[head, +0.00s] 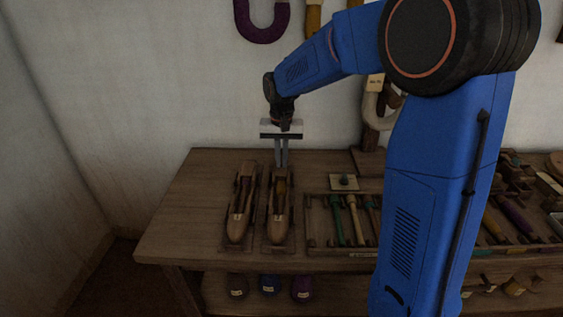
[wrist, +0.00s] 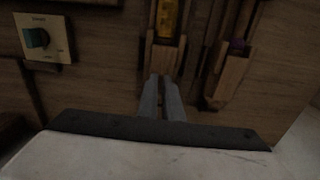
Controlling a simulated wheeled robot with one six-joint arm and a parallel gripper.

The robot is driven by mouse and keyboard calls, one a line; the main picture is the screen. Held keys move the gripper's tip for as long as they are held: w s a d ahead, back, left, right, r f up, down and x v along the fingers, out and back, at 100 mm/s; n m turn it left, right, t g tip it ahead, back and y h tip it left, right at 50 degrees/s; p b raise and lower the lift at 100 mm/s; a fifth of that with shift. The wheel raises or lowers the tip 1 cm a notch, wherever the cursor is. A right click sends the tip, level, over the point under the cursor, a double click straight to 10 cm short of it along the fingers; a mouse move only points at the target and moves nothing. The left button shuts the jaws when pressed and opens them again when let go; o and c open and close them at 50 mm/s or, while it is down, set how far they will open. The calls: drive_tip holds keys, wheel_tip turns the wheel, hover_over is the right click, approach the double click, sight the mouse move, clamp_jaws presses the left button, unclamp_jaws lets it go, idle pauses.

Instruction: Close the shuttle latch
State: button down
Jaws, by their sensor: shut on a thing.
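Two wooden boat-shaped shuttles lie side by side on the bench, a left shuttle (head: 239,224) and a right shuttle (head: 278,228). My gripper (head: 281,164) points down at the far end of the right shuttle. In the wrist view the two grey fingers (wrist: 163,80) are close together at the end of that shuttle (wrist: 161,58), which has a yellow-orange bobbin (wrist: 168,18) inside. The fingers are shut on a small part there, seemingly the latch; they hide most of it. The left shuttle (wrist: 231,75) shows to the right in the wrist view.
A divided tray (head: 312,240) with coloured-handled tools lies nearer the front. The bench's left end (head: 185,215) is clear.

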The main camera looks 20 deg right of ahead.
drive_tip(key=c, duration=2.2)
unclamp_jaws()
drive_tip(key=shift+r, duration=0.1)
wheel_tip(320, 180, up, 17)
drive_tip(key=shift+r, duration=0.15)
drive_tip(key=s+d+f+n+t, duration=0.1)
drive_tip(key=s+d, duration=0.1)
drive_tip(key=s, duration=0.7)
drive_tip(key=s+d+f+n+t, duration=0.1)
drive_tip(key=s+d, duration=0.2)
drive_tip(key=s, duration=0.6)
drive_tip(key=s+d+f+n+t, duration=0.1)
drive_tip(key=s+f, duration=0.4)
drive_tip(key=s, duration=0.2)
drive_tip(key=s+d+f+t, duration=0.1)
drive_tip(key=s+f, duration=0.4)
drive_tip(key=s, duration=0.3)
drive_tip(key=shift+s+n+t, duration=0.25)
drive_tip(key=shift+n+t, duration=0.15)
